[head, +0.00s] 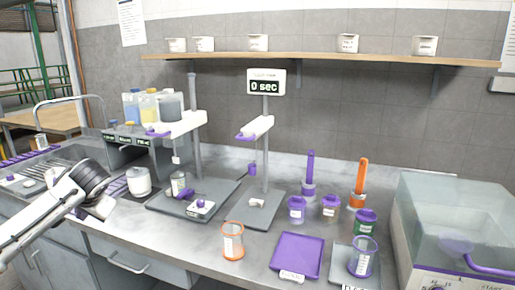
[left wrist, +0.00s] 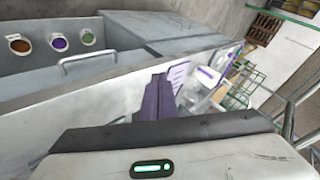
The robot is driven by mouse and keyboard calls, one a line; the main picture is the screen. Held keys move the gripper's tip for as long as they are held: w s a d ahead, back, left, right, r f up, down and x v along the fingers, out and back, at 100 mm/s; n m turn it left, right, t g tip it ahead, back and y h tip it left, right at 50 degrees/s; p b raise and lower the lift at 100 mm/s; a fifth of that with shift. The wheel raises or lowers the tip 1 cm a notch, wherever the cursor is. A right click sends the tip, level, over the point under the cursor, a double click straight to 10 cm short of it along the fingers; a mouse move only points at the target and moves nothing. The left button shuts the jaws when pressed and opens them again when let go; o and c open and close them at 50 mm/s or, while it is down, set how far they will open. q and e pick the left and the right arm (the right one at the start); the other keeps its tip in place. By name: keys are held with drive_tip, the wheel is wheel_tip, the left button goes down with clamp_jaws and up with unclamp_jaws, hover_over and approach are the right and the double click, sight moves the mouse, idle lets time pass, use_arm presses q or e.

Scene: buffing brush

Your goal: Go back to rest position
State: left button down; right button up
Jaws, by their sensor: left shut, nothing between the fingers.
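My left arm comes in from the left in the head view, over the front of the counter by the sink. Its gripper end (head: 103,208) hangs low near the counter's front edge, and its fingers are hard to make out there. In the left wrist view the dark purple fingers (left wrist: 158,98) are together with nothing between them. They are apart from any object. My right gripper is not in view.
The grey counter (head: 190,232) holds stands, an orange-rimmed beaker (head: 232,240), a purple tray (head: 297,256), and purple (head: 310,168) and orange (head: 361,176) upright handles. A clear-lidded machine (head: 450,215) stands right. A shelf (head: 310,59) runs above. Drawers (head: 130,268) lie below.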

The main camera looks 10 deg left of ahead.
use_arm(q)
drive_tip(key=s+d+f+m+t+h, duration=0.1)
drive_tip(key=s+d+f+m, duration=0.15)
drive_tip(key=f, duration=0.55)
drive_tip(key=s+d+f+m+t+h, duration=0.1)
drive_tip(key=s+d+f+m, duration=0.15)
drive_tip(key=f, duration=0.45)
drive_tip(key=s+d+f+m+t+h, duration=0.1)
drive_tip(key=s+d+f+m, duration=0.15)
drive_tip(key=f, duration=0.55)
drive_tip(key=s+d+f+m+h, duration=0.2)
drive_tip(key=s+d+f+h, duration=0.1)
drive_tip(key=s+d+f, duration=0.45)
drive_tip(key=s+d+f+m+h, duration=0.25)
drive_tip(key=s+d, duration=0.35)
drive_tip(key=s, duration=0.5)
drive_tip(key=s+d+f+n+t+h, duration=0.1)
drive_tip(key=d+n, duration=0.7)
drive_tip(key=d, duration=1.3)
drive_tip(key=shift+s+f+n+h, duration=0.15)
drive_tip(key=shift+f+n+h, duration=0.2)
drive_tip(key=shift+h, duration=0.3)
drive_tip(key=shift+a, duration=0.1)
